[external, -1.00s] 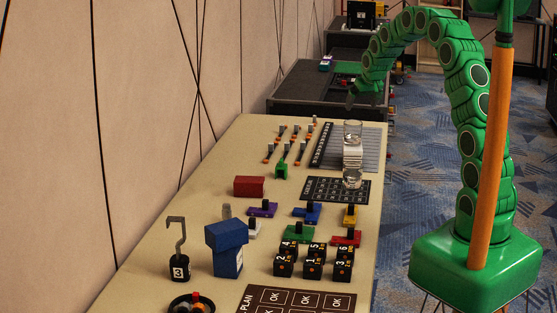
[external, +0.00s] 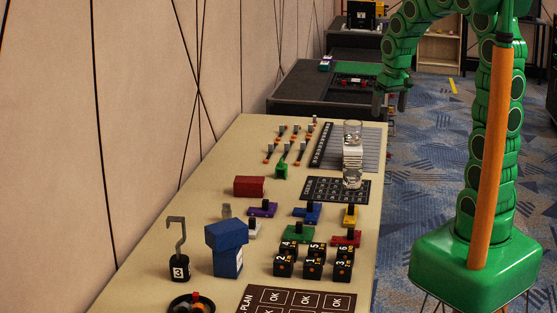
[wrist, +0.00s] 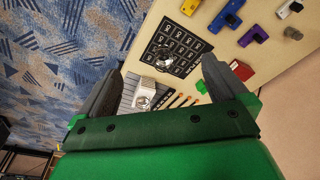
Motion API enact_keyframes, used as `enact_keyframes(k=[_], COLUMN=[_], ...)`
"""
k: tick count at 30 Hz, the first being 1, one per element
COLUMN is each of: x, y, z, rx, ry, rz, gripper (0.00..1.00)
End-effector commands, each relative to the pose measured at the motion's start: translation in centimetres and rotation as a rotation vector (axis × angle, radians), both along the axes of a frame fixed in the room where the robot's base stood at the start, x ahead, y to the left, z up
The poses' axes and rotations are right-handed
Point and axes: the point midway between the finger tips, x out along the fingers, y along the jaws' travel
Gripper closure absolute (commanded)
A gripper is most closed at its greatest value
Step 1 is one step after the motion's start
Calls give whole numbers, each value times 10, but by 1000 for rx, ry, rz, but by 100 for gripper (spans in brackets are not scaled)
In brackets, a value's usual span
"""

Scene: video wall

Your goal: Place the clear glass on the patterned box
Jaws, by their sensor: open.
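A clear glass (external: 352,179) stands upright on the table at the edge of the black printed card; it also shows in the wrist view (wrist: 165,61). Just behind it is a small whitish patterned box (external: 352,155), also in the wrist view (wrist: 148,87). A second clear glass shape (external: 352,130) shows above the box; whether it stands on the box or behind it I cannot tell. My gripper (external: 390,101) is open and empty, beyond the table's far right corner and apart from glass and box. Its spread fingers show in the wrist view (wrist: 160,67).
A black printed card (external: 325,189) and a grey striped sheet (external: 370,145) lie around the glass. Left are a red block (external: 249,186) and several levers. Coloured blocks and black numbered cubes (external: 313,262) fill the near table. A dark case (external: 310,92) stands behind the table.

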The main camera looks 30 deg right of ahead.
Motion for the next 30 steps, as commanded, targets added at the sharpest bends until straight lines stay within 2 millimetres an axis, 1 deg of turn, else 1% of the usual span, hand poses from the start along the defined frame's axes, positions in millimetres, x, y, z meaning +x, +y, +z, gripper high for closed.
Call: enact_keyframes(k=[1,8,9,14,18,21,25,27,30], x=[-17,-92,-105,-158,-205,-234,-265,-275,-284], y=[5,23,25,34,40,42,43,44,45], z=[3,9,9,9,6,5,2,0,-1], rx=[0,2,2,2,1,-3,-6,-6,-5], ry=[15,95,110,165,215,245,277,289,298], rz=[7,30,34,48,58,63,66,68,70], gripper=[0,0,0,0,0,0,0,0,0])
